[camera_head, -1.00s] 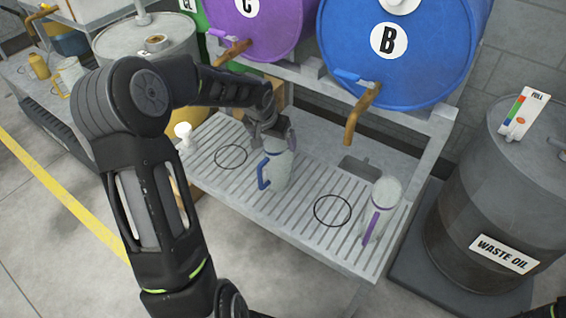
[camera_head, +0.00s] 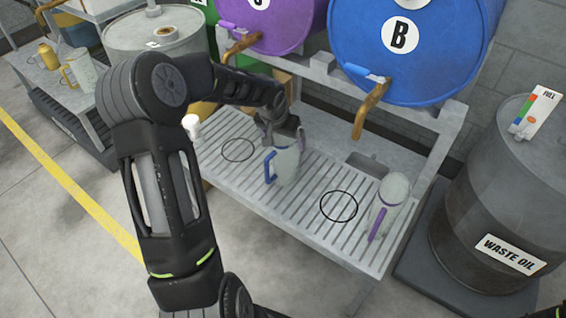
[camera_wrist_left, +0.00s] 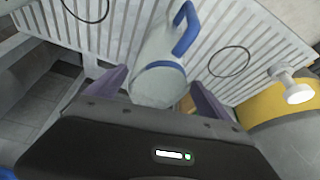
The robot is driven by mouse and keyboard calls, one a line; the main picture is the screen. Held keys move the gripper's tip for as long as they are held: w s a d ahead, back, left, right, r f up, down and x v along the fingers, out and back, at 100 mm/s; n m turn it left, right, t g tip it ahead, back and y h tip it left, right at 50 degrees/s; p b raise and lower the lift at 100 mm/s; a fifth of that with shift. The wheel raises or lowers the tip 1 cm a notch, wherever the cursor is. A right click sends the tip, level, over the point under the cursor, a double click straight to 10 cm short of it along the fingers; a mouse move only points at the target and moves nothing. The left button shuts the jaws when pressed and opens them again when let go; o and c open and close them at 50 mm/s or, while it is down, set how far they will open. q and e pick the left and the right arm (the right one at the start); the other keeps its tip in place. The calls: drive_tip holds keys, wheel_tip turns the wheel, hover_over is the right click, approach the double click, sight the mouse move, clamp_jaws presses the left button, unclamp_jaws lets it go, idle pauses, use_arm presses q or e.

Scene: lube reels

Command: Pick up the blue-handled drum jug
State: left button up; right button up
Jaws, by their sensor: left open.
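The blue-handled jug (camera_head: 287,164) stands on the slatted grey bench between two black rings. It is pale with a blue handle (camera_head: 269,166) on its left side. My left gripper (camera_head: 281,137) is at the top of the jug, open. In the left wrist view, the jug (camera_wrist_left: 158,62) lies between the two spread purple-grey fingers, and the gripper (camera_wrist_left: 158,92) has a gap on each side of its rim. The gripper's fingertips are partly hidden in the head view. My right gripper does not show clearly.
A purple-handled jug (camera_head: 389,198) stands at the bench's right end. The slatted bench (camera_head: 300,225) lies below a blue drum B (camera_head: 415,70) and a purple drum with brass taps. A waste oil drum (camera_head: 490,200) stands at right. A white knob (camera_head: 191,123) is left of the bench.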

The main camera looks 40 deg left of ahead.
sight(282, 161)
use_arm(q)
drive_tip(key=x, duration=0.4)
drive_tip(key=shift+w+f+b, duration=0.2)
drive_tip(key=shift+b, duration=0.15)
drive_tip(key=shift+c, duration=0.5)
clamp_jaws()
idle(0.6)
